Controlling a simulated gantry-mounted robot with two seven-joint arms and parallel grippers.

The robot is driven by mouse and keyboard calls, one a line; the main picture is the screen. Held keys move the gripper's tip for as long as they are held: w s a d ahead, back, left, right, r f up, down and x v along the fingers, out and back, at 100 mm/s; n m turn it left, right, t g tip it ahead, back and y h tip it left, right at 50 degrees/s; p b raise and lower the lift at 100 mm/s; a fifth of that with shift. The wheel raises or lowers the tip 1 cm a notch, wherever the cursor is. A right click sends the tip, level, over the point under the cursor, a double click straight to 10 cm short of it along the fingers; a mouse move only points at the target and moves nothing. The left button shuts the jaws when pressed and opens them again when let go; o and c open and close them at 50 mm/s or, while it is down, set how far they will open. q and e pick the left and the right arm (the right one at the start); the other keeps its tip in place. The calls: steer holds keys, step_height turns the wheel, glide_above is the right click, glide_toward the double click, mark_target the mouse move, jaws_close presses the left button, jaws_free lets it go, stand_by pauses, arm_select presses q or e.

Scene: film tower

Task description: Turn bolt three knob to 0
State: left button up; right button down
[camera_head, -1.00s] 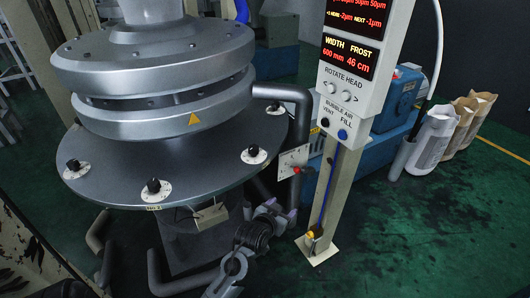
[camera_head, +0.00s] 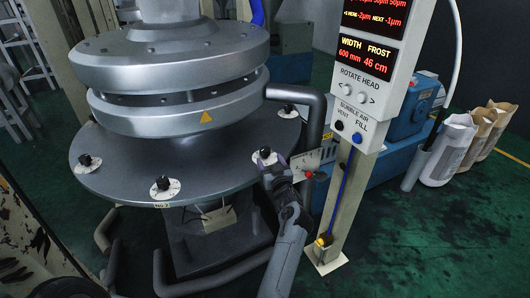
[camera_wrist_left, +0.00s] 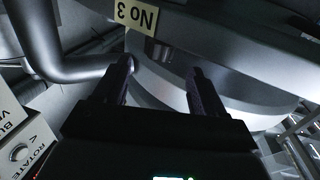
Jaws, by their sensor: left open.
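The bolt three knob appears to be the black knob (camera_head: 265,153) on a white dial plate at the right front rim of the round grey disc (camera_head: 120,178). Its dial marks are too small to read. In the wrist view a label reading NO 3 (camera_wrist_left: 136,16) shows upside down on the rim; the knob itself is not visible there. My left gripper (camera_head: 273,168) is just below and beside this knob, at the rim. In the wrist view its two fingers (camera_wrist_left: 160,72) are apart with nothing between them. My right gripper is not in view.
Other knobs sit at the front (camera_head: 163,184) and left (camera_head: 85,160) of the disc. Green floor (camera_head: 420,240) is open beyond.

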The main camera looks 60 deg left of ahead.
mark_target(266, 153)
arm_select(q)
steer(key=b+x, duration=0.1)
steer(key=x, duration=0.7)
steer(key=shift+d+b, duration=0.1)
steer(key=shift+b, duration=0.2)
steer(key=c, duration=0.9)
steer(key=shift+c, duration=0.2)
